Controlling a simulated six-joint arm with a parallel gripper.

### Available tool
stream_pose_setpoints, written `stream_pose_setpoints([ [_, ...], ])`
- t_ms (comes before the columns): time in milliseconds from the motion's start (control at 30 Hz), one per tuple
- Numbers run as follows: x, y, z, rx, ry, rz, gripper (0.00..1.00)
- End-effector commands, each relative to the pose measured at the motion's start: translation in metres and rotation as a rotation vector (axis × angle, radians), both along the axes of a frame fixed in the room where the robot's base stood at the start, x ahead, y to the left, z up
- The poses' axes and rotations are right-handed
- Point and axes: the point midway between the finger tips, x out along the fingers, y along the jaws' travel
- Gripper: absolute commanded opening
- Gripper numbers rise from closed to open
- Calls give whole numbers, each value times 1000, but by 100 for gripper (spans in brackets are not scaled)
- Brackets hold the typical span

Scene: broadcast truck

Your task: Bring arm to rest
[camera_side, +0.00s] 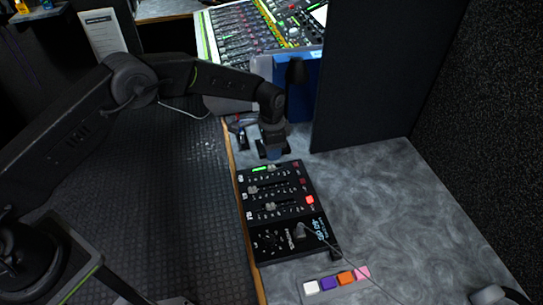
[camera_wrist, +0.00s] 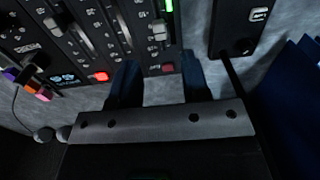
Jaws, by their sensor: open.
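My gripper (camera_side: 273,153) hangs pointing down at the far end of a small black control panel (camera_side: 290,185) in the side view. In the wrist view its two dark blue fingers (camera_wrist: 160,82) are apart, with grey desk and the panel's edge showing between them. Nothing is held. The panel (camera_wrist: 88,30) fills the upper left of the wrist view, with slider knobs, a lit red button (camera_wrist: 101,76) and a lit green strip (camera_wrist: 168,6). I cannot tell whether the fingers touch the panel.
A blue box (camera_side: 302,90) and a black partition (camera_side: 350,70) stand close behind my gripper. A large mixing console (camera_side: 245,28) is at the back. Several coloured blocks (camera_side: 345,277) and a thin cable lie near the panel's front. The grey desk (camera_side: 390,200) is clear to the right.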

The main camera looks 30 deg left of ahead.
Motion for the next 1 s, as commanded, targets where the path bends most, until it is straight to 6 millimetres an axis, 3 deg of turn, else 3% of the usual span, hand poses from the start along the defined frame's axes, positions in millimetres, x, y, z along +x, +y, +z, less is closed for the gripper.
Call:
stream_pose_setpoints([
  [500, 0, 0, 6, 1, 1, 0, 43],
  [600, 0, 2, 14, -1, -7, 9, 43],
  [767, -4, 12, 59, -10, -40, 60, 43],
  [1000, -38, 42, 163, -33, -122, 197, 43],
])
